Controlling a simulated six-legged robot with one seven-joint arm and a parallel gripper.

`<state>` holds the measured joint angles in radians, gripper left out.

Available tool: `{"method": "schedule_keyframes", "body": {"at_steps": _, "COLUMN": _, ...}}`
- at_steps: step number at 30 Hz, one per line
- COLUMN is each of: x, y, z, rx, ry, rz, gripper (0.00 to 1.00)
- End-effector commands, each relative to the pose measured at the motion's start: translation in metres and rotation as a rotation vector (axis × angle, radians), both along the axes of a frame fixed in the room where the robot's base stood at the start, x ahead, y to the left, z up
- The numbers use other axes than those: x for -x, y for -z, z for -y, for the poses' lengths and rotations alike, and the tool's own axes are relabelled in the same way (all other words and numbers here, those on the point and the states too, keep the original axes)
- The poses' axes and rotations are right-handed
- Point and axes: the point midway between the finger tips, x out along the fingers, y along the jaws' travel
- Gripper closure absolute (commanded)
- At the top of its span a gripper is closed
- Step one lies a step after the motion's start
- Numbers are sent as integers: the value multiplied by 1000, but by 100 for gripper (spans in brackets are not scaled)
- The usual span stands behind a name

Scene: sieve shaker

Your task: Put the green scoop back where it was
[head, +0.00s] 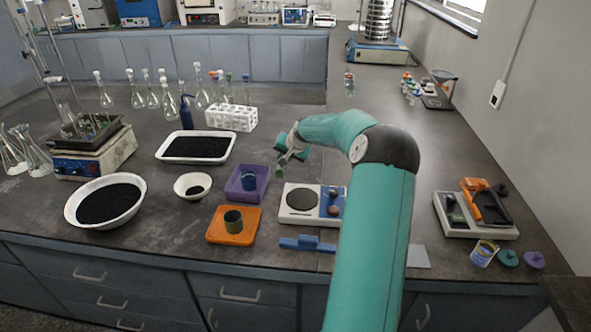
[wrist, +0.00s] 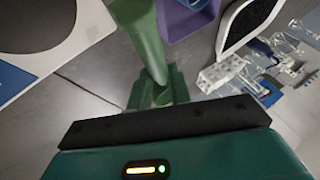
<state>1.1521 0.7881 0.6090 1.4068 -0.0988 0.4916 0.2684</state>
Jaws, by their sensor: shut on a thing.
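My gripper (head: 286,155) is shut on the green scoop and holds it above the bench, behind the balance and to the right of the purple tray. The green scoop (head: 281,168) shows small in the head view, partly covered by the gripper. In the wrist view the green scoop (wrist: 146,32) runs up from the jaws to the top edge, and its far end is out of frame. An orange tray (head: 214,236) at the front holds a dark green cup (head: 233,222). A purple tray (head: 236,190) behind it holds a blue cup (head: 248,182).
A balance (head: 293,216) stands right of the trays, with a blue brush-like thing (head: 305,244) in front. A test-tube rack (head: 230,122) and glass flasks stand behind.

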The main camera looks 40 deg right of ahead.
Motion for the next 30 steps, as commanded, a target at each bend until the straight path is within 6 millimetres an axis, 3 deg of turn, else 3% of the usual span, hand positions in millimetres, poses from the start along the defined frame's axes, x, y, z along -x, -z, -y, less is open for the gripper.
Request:
{"method": "schedule_keyframes", "body": {"at_steps": 5, "x": -11, "y": 18, "z": 36, "rx": -4, "ry": 3, "rz": 2, "gripper": 100}}
{"method": "schedule_keyframes", "body": {"at_steps": 12, "x": -20, "y": 58, "z": 67, "rx": -1, "ry": 2, "rz": 2, "gripper": 100}}
{"method": "schedule_keyframes", "body": {"at_steps": 20, "x": -26, "y": 74, "z": 81, "rx": -1, "ry": 2, "rz": 2, "gripper": 100}}
{"method": "schedule_keyframes", "body": {"at_steps": 25, "x": -26, "y": 99, "z": 81, "rx": -2, "ry": 1, "rz": 1, "gripper": 100}}
{"method": "schedule_keyframes", "body": {"at_steps": 30, "x": -26, "y": 104, "z": 81, "rx": 2, "ry": 0, "rz": 1, "gripper": 100}}
